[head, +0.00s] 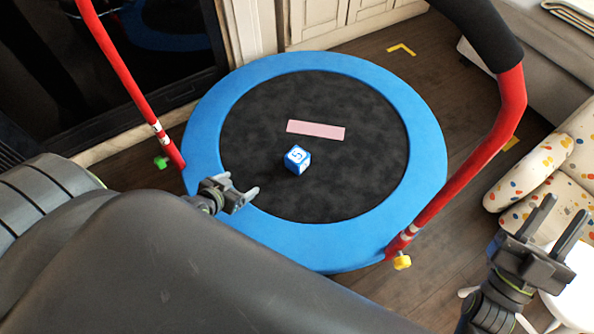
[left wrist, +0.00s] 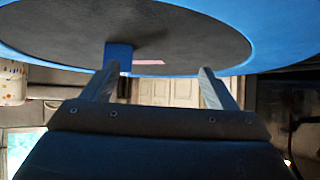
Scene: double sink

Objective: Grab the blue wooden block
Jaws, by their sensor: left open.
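The blue wooden block (head: 297,159) has a white top face with a blue number 5. It sits on the black mat (head: 340,180) of a small trampoline. My left gripper (head: 241,184) is open and empty, to the lower left of the block and apart from it in the head view. In the left wrist view the block (left wrist: 121,55) shows near one fingertip of my left gripper (left wrist: 154,72), partly hidden behind that finger. My right gripper (head: 566,206) is open and empty at the far right, well away from the block.
A flat pink strip (head: 316,130) lies on the mat behind the block. The trampoline has a blue rim (head: 425,150) and a red handle frame (head: 470,165) rising on both sides. A spotted armchair (head: 560,150) stands at the right. The mat around the block is clear.

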